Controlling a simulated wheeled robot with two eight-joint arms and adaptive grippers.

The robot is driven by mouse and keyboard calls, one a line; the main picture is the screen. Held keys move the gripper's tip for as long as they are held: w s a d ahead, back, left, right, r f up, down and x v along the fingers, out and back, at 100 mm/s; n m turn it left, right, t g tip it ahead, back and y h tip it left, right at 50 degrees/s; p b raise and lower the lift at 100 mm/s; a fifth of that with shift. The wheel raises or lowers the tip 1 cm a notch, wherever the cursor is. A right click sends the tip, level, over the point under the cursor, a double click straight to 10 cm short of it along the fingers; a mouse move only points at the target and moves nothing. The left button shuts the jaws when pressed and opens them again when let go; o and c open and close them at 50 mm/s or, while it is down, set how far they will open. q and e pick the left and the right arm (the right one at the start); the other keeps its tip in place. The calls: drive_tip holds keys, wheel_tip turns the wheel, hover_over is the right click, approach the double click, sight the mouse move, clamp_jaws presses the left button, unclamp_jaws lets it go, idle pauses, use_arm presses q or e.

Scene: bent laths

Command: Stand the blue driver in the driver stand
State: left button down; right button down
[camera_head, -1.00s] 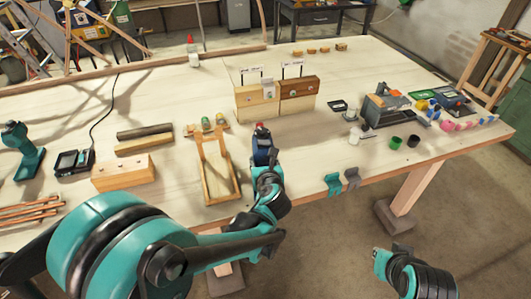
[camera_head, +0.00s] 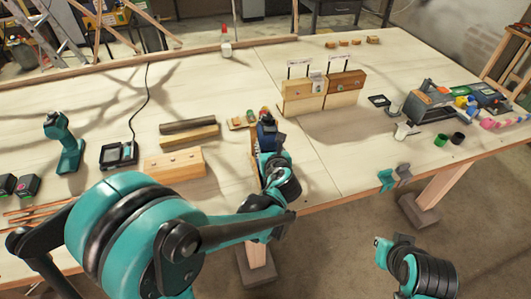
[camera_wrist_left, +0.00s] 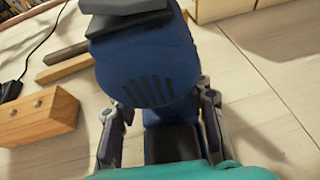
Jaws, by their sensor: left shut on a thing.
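The blue driver (camera_head: 267,132) is in my left gripper, held over the front part of the table. In the left wrist view its blue vented body (camera_wrist_left: 150,62) fills the upper middle, with a dark part at the top. My left gripper (camera_wrist_left: 162,130) is shut on it, one finger on each side. A wooden frame (camera_head: 254,146), probably the driver stand, is almost fully hidden behind the driver and my left gripper; I cannot tell whether they touch. My right gripper (camera_head: 384,246) is low at the right, off the table; its fingers are unclear.
A wooden block (camera_head: 175,164) and two bars (camera_head: 188,132) lie left of the driver. A teal driver (camera_head: 64,143) and a charger (camera_head: 119,155) stand farther left. Labelled wooden panels (camera_head: 322,92) stand behind right. Bare tabletop lies right of my left gripper.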

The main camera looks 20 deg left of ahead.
use_arm(q)
drive_tip(key=shift+w+a+r+n+y, duration=0.15)
drive_tip(key=shift+w+r+n+y, duration=0.15)
drive_tip(key=shift+w, duration=0.25)
drive_tip(key=shift+w+a+r+n+y, duration=0.1)
drive_tip(key=shift+w+r+n+y, duration=0.15)
drive_tip(key=shift+w, duration=0.25)
drive_tip(key=shift+w+d+r+g+y+p, duration=0.15)
drive_tip(key=shift+w+g+y+p, duration=0.2)
drive_tip(key=shift+w, duration=0.1)
drive_tip(key=shift+f+n+b, duration=0.25)
drive_tip(key=shift+f+b, duration=0.1)
drive_tip(key=shift+b, duration=0.05)
drive_tip(key=shift+f, duration=0.35)
use_arm(e)
drive_tip(key=shift+a+f, duration=0.15)
drive_tip(key=shift+a, duration=0.1)
